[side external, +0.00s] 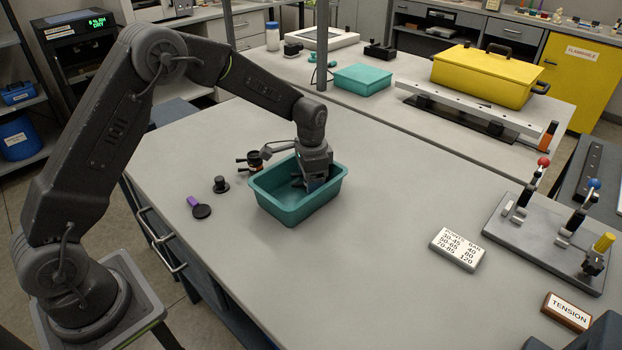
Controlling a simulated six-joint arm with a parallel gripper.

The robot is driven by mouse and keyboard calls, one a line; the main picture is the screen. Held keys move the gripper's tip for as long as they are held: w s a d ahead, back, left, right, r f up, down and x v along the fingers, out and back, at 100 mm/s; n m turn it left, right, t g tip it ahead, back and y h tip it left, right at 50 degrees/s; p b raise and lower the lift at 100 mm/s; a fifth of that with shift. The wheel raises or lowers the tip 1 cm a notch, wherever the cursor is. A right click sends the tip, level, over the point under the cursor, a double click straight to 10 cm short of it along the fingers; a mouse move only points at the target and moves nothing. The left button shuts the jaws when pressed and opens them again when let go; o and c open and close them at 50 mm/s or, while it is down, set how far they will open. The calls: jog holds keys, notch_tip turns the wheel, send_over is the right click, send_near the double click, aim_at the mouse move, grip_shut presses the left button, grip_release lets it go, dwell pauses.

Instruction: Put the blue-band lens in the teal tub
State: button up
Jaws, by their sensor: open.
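The open teal tub (290,208) stands on the grey bench. My gripper (306,184) points down into it, with its fingertips below the rim level and its jaws open. A small dark blue patch (314,185) shows by the fingertips inside the tub. It may be the blue-band lens, but the fingers and tub wall hide too much to be sure. I cannot tell if it touches the fingers or rests on the tub floor.
A points card (456,249) and a lever board (548,240) are at right. The bench between is clear.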

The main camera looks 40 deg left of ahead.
notch_tip(320, 180, up, 12)
jog(key=shift+r, duration=0.25)
dwell(0.3)
jog(key=s+r+n+t, duration=0.3)
jog(key=s+r, duration=0.7)
jog(key=s, duration=0.4)
jog(key=s+d+f+n+t, duration=0.1)
jog(key=s+n+t, duration=0.1)
jog(key=s, duration=1.3)
jog(key=shift+s+d+f+n+t, duration=0.2)
jog(key=shift+s+f+n+t, duration=0.1)
jog(key=shift+s+f+n, duration=0.15)
